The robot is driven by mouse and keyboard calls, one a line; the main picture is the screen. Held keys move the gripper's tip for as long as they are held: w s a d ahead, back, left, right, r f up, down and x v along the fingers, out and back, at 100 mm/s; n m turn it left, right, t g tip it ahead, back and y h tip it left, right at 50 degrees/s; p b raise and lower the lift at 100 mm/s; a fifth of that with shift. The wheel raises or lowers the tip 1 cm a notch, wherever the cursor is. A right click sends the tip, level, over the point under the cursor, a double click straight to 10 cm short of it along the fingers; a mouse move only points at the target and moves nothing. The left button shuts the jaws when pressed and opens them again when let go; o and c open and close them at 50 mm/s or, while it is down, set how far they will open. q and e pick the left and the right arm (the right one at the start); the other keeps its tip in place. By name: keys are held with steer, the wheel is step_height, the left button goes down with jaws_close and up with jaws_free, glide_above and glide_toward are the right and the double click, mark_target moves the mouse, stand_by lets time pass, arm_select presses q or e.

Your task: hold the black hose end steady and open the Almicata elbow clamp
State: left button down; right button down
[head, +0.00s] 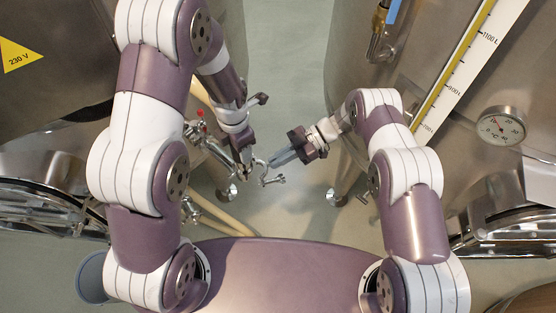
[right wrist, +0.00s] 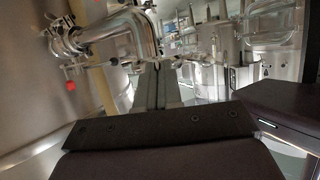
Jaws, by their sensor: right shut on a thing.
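My right gripper (head: 272,163) reaches in from the right with its grey fingers shut on the steel elbow clamp (head: 267,180), whose wing nut sticks out below the fingertips. In the right wrist view the long grey fingers (right wrist: 158,88) run close together up to the clamp (right wrist: 172,62), just below the mouth of a shiny steel elbow (right wrist: 135,30). My left gripper (head: 244,163) points down just left of the right fingertips, by the pipe end; its jaws are too small and covered to read. I cannot make out the black hose end.
Steel vats stand on both sides, the right one with a dial thermometer (head: 499,125) and a level scale (head: 470,60). A red-tipped valve fitting (right wrist: 70,86) is left of the elbow. A vat foot (head: 336,197) stands right of the grippers. The floor between the vats is open.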

steer(key=c, duration=1.3)
jaws_free()
steer(key=v, duration=1.2)
arm_select(q)
steer(key=shift+c, duration=1.6)
jaws_free()
